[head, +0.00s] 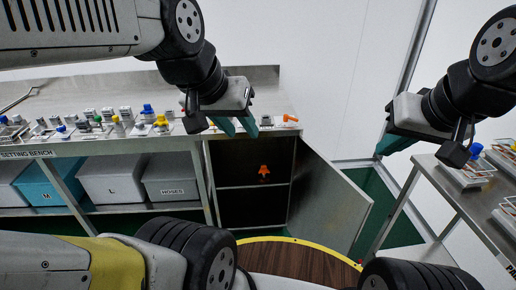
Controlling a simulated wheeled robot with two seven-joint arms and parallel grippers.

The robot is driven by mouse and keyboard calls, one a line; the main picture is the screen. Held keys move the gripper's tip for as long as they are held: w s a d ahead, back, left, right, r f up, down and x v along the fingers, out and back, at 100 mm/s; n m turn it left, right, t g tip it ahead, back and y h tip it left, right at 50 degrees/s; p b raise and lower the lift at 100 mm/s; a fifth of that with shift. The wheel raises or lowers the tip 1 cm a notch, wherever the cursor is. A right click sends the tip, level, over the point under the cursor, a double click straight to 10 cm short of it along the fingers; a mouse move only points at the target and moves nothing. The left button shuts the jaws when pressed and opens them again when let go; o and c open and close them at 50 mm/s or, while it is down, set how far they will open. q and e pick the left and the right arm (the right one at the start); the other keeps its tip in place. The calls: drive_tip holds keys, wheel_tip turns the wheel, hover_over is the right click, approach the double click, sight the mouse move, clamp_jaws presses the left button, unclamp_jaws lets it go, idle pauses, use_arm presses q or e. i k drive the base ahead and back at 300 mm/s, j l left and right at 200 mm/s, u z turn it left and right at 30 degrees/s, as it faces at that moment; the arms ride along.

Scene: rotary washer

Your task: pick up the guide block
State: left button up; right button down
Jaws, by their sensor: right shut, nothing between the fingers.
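Several small parts with white, grey, yellow, blue and green pieces stand in rows on the setting bench (70,150); they are too small for me to tell which is the guide block. My right gripper (393,144) is at the right, shut and empty, away from the bench and left of the side table (445,175).
Under the bench are a teal bin (65,182), grey bins (112,182) and an open cabinet with an orange item (264,173) inside. The cabinet door (328,200) swings out to the right. Trays with parts (468,176) stand on the side table.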

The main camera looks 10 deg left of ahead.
sight(85, 124)
drive_tip(key=u, duration=1.9)
drive_tip(key=i+j, duration=0.1)
drive_tip(key=i, duration=0.55)
drive_tip(key=i+j, duration=0.1)
drive_tip(key=i, duration=0.55)
drive_tip(key=i+z, duration=0.1)
drive_tip(key=i, duration=0.55)
